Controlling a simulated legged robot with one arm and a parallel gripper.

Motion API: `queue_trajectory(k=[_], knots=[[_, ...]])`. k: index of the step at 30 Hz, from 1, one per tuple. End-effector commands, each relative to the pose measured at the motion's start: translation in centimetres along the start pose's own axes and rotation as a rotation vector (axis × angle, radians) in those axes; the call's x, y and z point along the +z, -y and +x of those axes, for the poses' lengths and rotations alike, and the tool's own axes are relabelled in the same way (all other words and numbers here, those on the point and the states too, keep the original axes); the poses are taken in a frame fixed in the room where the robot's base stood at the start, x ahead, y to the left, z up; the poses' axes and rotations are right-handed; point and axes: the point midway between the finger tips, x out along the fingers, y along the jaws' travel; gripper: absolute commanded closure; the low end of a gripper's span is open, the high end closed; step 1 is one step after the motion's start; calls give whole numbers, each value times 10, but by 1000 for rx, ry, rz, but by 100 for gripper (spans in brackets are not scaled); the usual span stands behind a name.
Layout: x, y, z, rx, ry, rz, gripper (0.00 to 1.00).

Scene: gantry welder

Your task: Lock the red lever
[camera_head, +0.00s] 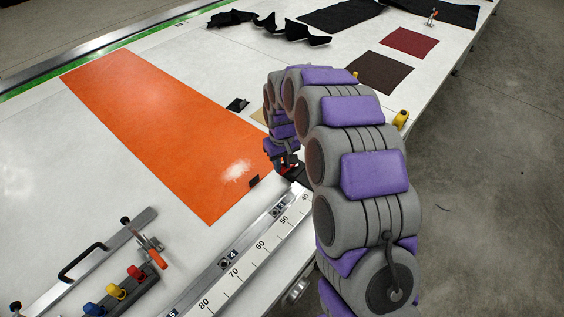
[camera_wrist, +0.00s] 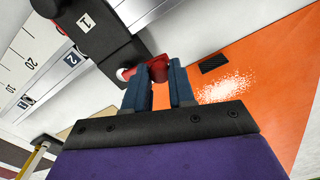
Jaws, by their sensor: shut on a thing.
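The red lever (camera_wrist: 158,69) shows in the wrist view between the two blue fingers of my gripper (camera_wrist: 160,78). It sits at the end of a black clamp block (camera_wrist: 112,52) beside the rail. My gripper is shut on the lever, with one finger on each side of it. In the head view my gripper (camera_head: 284,160) is low over the table, at the near right corner of the orange sheet. My arm and the gripper hide most of the lever there, so its angle is hard to tell.
The orange sheet (camera_head: 150,120) lies flat on the white table. A numbered ruler rail (camera_head: 240,270) runs along the near edge. At lower left are a handled bar (camera_head: 90,262) and a block with coloured knobs (camera_head: 125,290). Yellow pegs (camera_head: 401,119) stand near the right edge.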

Motion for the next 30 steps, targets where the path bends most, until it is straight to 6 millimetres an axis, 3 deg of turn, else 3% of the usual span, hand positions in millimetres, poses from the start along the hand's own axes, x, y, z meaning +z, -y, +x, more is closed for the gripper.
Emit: queue_trajectory(k=[11,30], knots=[[-11,1,-2,1,1,194,100],[-44,-6,-2,0,-1,797,100]])
